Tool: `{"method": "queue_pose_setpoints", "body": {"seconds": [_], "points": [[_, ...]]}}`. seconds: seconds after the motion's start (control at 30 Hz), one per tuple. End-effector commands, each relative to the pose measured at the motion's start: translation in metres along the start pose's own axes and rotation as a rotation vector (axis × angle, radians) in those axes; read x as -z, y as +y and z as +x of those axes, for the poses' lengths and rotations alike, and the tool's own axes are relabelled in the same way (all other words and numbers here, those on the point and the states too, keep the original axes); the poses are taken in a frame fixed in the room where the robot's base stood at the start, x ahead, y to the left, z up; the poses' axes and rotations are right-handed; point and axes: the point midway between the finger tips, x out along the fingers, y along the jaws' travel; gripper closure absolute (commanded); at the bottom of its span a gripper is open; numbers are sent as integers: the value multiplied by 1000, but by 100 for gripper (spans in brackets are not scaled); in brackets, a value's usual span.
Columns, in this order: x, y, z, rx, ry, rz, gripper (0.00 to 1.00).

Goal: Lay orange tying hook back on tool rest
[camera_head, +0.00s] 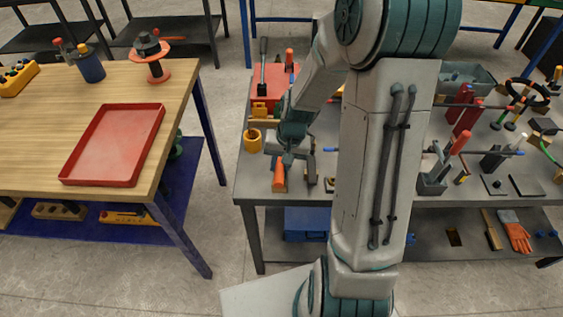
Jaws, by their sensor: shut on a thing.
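My gripper (290,158) is over the front left part of the grey bench (258,192), pointing down. It is shut on the orange tying hook, whose orange handle (279,176) shows just below the fingers, tilted slightly. The hook's metal end is not clear, and I cannot tell whether the handle touches the bench top. A small dark grey upright piece (311,172) stands just right of the handle; I cannot tell if it is the tool rest. My own arm hides the middle of the bench.
A yellow cup-like thing (252,141) stands left of my gripper, with a red case (283,80) behind. Several tools and a grey bin (461,78) crowd the bench's right side. A wooden table (40,120) with a red tray (115,146) stands left, across a floor gap.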

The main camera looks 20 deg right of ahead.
Motion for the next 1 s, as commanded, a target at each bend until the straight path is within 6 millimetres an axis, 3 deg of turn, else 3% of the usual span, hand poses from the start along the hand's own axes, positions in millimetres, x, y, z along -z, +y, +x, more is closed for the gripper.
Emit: {"method": "queue_pose_setpoints", "body": {"seconds": [0.03,0.07,0.1,0.13,0.53,0.87,1.0], "points": [[0,0,3,0,0,0,98],[0,0,1,0,0,0,67],[0,0,1,0,0,0,56],[0,0,1,0,0,0,54],[0,1,1,0,2,0,54],[1,3,-51,0,6,0,54],[1,3,-85,0,6,1,54]]}}
